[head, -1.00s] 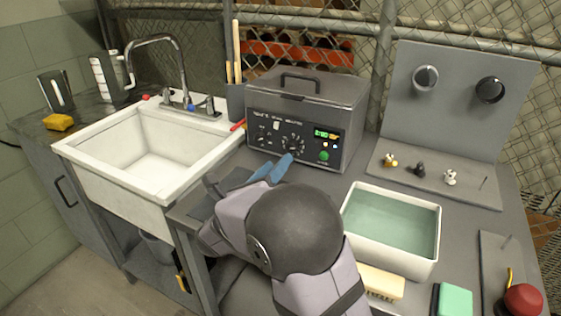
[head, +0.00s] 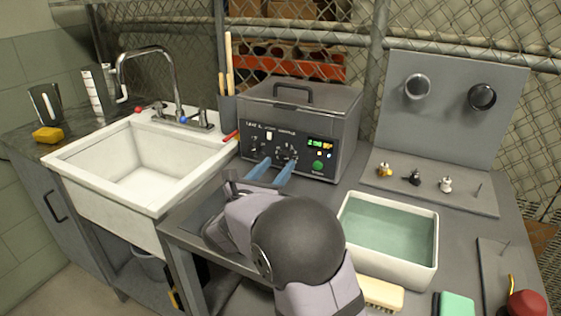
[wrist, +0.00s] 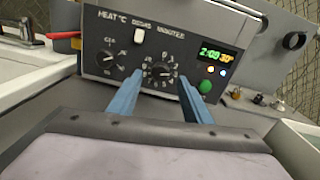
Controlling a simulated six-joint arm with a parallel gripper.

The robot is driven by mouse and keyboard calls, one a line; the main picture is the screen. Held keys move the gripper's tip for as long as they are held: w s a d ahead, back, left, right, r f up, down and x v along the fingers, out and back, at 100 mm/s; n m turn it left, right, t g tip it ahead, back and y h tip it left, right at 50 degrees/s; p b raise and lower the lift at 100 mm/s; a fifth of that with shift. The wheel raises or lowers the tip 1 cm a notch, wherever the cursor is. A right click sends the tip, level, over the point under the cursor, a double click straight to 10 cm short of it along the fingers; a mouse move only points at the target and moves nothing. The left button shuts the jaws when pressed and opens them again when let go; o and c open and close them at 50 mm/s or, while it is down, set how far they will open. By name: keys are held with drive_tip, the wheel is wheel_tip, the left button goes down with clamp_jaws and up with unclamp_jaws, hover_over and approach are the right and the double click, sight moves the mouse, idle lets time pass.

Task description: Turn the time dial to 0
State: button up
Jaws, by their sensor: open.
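The time dial (wrist: 162,72) is the round black knob under the MINUTES label on the front of the grey tank unit (head: 335,110). It also shows in the head view (head: 286,153). The dial's exact setting is too small to read surely. My gripper (wrist: 160,82) is open with its two blue fingers pointing at the panel, one to each side of the dial in the wrist view. In the head view the gripper (head: 278,164) is close in front of the panel; contact with the dial cannot be told. Nothing is between the fingers except the view of the dial.
The HEAT dial (wrist: 104,60) is to the left, with a white switch (wrist: 139,36) between. A lit display (wrist: 217,55) and green button (wrist: 205,87) are to the right. A white sink (head: 140,170) stands left; a water-filled tub (head: 388,230) stands right.

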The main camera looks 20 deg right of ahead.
sight(285, 156)
drive_tip(key=shift+x, duration=1.5)
drive_tip(key=c, duration=1.1)
drive_tip(key=shift+o, duration=0.2)
drive_tip(key=shift+f, duration=0.1)
drive_tip(key=n+b, duration=0.1)
drive_tip(key=n, duration=0.1)
drive_tip(key=shift+n+b, duration=0.35)
drive_tip(key=shift+n, duration=0.05)
drive_tip(key=shift+s+n+b, duration=0.1)
drive_tip(key=shift+n+b, duration=0.3)
drive_tip(key=shift+n, duration=1.1)
